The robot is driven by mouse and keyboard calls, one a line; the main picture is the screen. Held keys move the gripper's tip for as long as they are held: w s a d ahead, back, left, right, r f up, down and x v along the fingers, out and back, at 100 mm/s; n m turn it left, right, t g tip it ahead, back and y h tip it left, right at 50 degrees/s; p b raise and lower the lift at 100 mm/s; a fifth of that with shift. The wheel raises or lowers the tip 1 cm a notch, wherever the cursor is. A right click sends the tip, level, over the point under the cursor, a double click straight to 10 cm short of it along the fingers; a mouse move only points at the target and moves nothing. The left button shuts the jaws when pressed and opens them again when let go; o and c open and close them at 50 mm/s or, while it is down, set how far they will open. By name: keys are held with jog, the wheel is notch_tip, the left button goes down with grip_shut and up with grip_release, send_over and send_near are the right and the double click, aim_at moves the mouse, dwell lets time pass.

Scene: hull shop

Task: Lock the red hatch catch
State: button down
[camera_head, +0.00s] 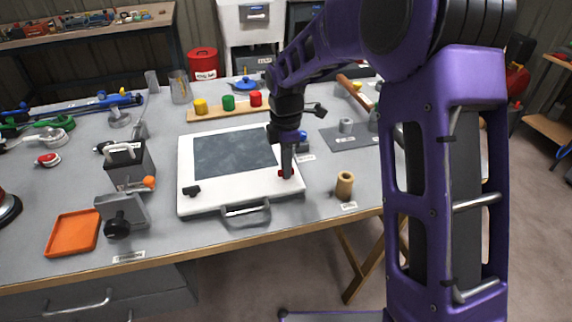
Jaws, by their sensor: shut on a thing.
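A white hatch panel (215,197) with a dark grey window lies flat on the workbench, with a grey handle (246,214) at its front edge. The red hatch catch (281,173) sits near its front right corner, mostly hidden by my gripper. My gripper (286,173) points down at the catch and is shut on it. Whether the catch is turned is too small and covered to tell. A black catch (191,191) sits at the panel's front left corner.
A tan cylinder (344,185) stands right of the panel. An orange tray (73,233), a grey block with a black knob (122,213) and a dark box (128,165) are at left. Behind the panel, a wooden strip (216,114) bears yellow, green and red pieces.

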jog(key=shift+r+m, duration=0.1)
jog(key=shift+m, duration=0.3)
jog(key=m+p, duration=0.1)
jog(key=m, duration=0.2)
jog(key=shift+p, duration=0.35)
jog(key=m+p, duration=0.1)
jog(key=m, duration=0.4)
jog(key=m+p, duration=0.1)
jog(key=m, duration=0.3)
jog(key=shift+m, duration=0.4)
jog(key=m, duration=0.4)
jog(key=shift+p, duration=0.3)
jog(key=shift+m, duration=0.3)
jog(key=c, duration=0.9)
grip_release()
